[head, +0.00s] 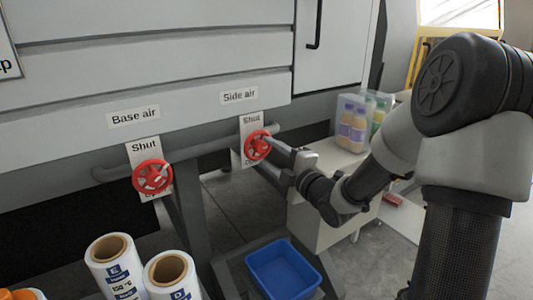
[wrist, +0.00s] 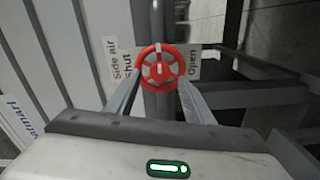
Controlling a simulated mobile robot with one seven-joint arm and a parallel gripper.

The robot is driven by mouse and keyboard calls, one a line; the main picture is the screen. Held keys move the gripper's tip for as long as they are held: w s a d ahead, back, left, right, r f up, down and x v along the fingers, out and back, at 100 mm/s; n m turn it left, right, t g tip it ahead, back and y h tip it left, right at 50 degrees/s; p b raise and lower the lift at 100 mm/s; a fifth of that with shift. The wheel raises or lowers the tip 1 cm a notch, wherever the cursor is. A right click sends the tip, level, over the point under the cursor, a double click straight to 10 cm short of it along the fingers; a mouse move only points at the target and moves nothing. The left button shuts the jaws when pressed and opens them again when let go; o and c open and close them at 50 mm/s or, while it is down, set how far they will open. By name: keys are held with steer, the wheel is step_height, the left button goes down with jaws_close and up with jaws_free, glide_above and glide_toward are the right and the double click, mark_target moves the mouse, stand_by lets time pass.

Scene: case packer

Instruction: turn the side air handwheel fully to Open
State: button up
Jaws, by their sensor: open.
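The side air handwheel (head: 256,144) is a red spoked wheel on a pipe, below the "Side air" label (head: 240,96). Its white plate (head: 251,122) reads "Shut" at the top; the lower word is mostly hidden in the head view. In the wrist view the handwheel (wrist: 148,78) is centred, with "Shut" to its left and "Open" to its right. A pale mark shows at the wheel's upper rim there. My gripper (head: 274,146) is open, its two fingers reaching to either side of the wheel. Whether they touch the rim I cannot tell.
A similar red base air handwheel (head: 152,177) is to the left on the same pipe (head: 200,153). A blue bin (head: 284,270) and white rolls (head: 112,270) stand below.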

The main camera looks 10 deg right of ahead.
mark_target(258, 145)
steer(key=shift+x, duration=1.15)
steer(key=c, duration=1)
steer(key=shift+c, duration=0.2)
